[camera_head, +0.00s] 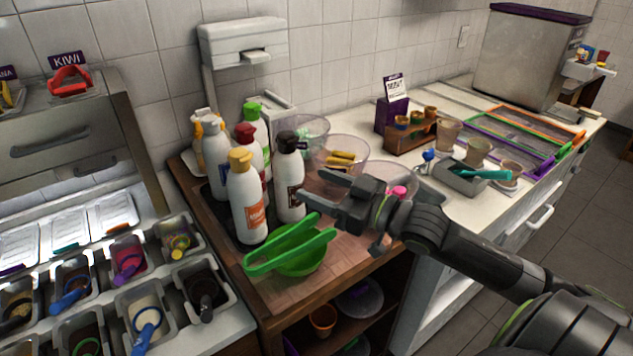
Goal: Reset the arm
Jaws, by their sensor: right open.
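My right gripper (338,197) is open and empty. It hangs above the wooden counter, just right of the sauce bottles and over the area near the green tongs (290,255). Its arm comes in from the lower right. The tongs lie across a green bowl (302,262) at the counter's front. The nearest bottles are white, one with a yellow cap (246,205) and one with a black cap (290,180). My left gripper is not in view. The gripper hides part of the counter and a clear bowl behind it.
Clear bowls (338,160) stand behind the gripper. A grey holder (460,178) with a turquoise-handled tool and several cups stand to the right. Topping tubs (146,312) with scoops fill the lower left. A paper dispenser (243,42) hangs on the wall.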

